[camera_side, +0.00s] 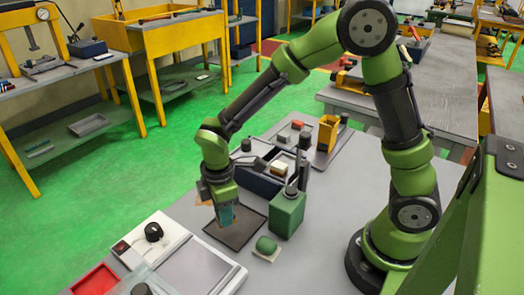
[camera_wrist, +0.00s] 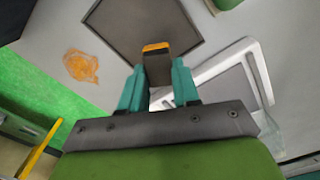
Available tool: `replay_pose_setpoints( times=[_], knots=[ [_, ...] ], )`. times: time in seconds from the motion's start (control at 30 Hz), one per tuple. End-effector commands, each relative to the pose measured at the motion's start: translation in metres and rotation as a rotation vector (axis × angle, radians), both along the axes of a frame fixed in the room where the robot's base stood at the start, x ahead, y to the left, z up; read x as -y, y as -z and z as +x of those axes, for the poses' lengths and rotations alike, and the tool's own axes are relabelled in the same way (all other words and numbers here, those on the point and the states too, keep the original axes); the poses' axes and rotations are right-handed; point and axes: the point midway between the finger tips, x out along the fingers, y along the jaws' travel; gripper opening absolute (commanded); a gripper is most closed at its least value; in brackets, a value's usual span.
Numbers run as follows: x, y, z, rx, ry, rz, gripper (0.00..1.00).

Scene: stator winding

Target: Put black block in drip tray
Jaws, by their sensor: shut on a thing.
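My gripper (camera_wrist: 157,84) has teal fingers, shut on a black block (camera_wrist: 157,68) with an orange end in the wrist view. The block cannot be made out there. The tray (camera_wrist: 128,28) also shows in the wrist view, with the block overlapping its edge in the picture. The gap between block and tray is hard to judge.
A green box (camera_side: 287,214) stands close right of the tray. A green rounded piece (camera_side: 266,245) sits in front of it. A pale device with a flat plate (camera_side: 192,268) and a red tray (camera_side: 96,281) lie at front left. Bins (camera_side: 262,182) stand behind.

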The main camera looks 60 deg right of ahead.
Motion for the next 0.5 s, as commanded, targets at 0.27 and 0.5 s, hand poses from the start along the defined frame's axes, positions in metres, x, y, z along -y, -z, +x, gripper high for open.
replay_pose_setpoints(
  times=[0.27, 0.5],
  knots=[
    [0.0001, 0.0092, -0.0002, 0.000, 0.001, 0.000, 0.00],
    [0.0002, 0.0091, -0.0001, 0.000, 0.001, 0.000, 0.00]
  ],
)
